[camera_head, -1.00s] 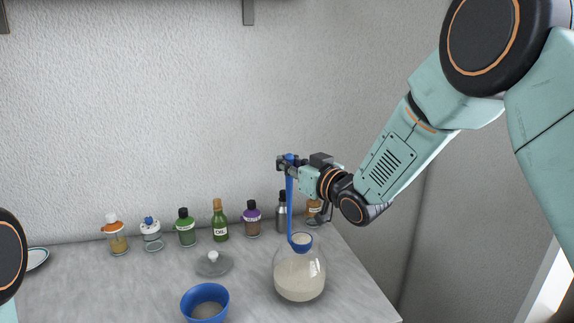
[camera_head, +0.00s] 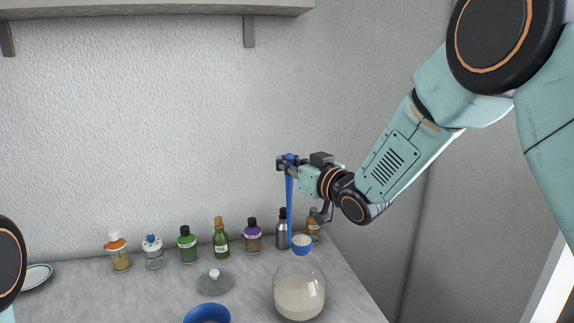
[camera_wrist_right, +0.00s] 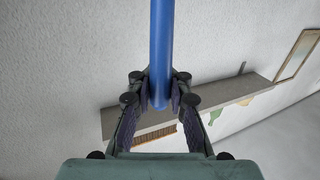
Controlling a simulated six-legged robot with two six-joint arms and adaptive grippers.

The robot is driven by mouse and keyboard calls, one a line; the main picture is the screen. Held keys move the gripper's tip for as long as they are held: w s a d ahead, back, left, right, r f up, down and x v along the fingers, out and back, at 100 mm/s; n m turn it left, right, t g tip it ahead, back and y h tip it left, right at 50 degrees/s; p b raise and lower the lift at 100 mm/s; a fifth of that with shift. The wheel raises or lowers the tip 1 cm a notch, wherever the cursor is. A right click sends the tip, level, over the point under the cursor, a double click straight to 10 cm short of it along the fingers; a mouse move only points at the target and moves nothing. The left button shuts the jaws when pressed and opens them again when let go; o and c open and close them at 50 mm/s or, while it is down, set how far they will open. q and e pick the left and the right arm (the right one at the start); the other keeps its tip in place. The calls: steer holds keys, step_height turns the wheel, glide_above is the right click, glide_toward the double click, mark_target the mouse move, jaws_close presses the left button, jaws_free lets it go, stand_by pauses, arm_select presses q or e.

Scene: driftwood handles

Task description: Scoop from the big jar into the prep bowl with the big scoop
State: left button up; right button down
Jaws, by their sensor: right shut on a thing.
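My right gripper (camera_head: 289,165) is shut on the upper end of the long blue handle of the big scoop (camera_head: 289,210). The blue handle also shows between the fingers in the right wrist view (camera_wrist_right: 161,60). The big glass jar (camera_head: 299,297) holds pale powder and stands on the counter below the scoop. The blue prep bowl (camera_head: 207,314) is left of the jar, cut off by the lower picture edge. My left gripper is out of view.
A glass lid (camera_head: 215,281) lies left of the jar. Behind it stands a row of bottles and jars, including the green oil bottle (camera_head: 221,240) and a steel bottle (camera_head: 283,232). A plate (camera_head: 37,275) is at far left. A shelf (camera_head: 150,10) runs above.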

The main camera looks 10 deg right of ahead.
steer(key=shift+r, duration=0.6)
steer(key=shift+p, duration=0.3)
steer(key=shift+r+p, duration=1.5)
steer(key=shift+r, duration=1.45)
steer(key=shift+f, duration=0.1)
